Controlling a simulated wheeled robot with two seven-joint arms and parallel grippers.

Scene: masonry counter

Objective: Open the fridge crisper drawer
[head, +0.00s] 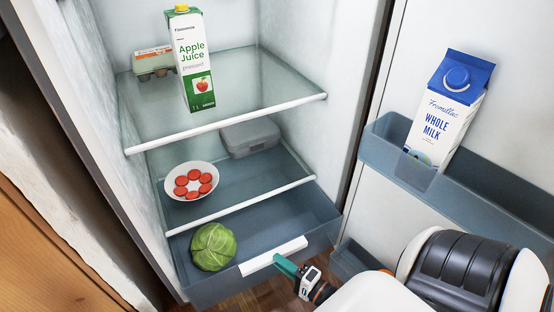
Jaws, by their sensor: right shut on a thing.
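The blue-grey crisper drawer (320,222) is at the bottom of the fridge. It stands pulled out past the shelf above, so its inside shows. A green cabbage (213,247) lies in its left part. A white handle (262,262) runs along the drawer's front rim. The fingertips are partly hidden at the handle. My left gripper is not in view.
An apple juice carton (192,62) and an egg carton (153,62) stand on the upper shelf. Below are a bowl of red slices (192,181) and a grey box (249,138). The open door at right holds a milk carton (448,112) in its bin (400,165).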

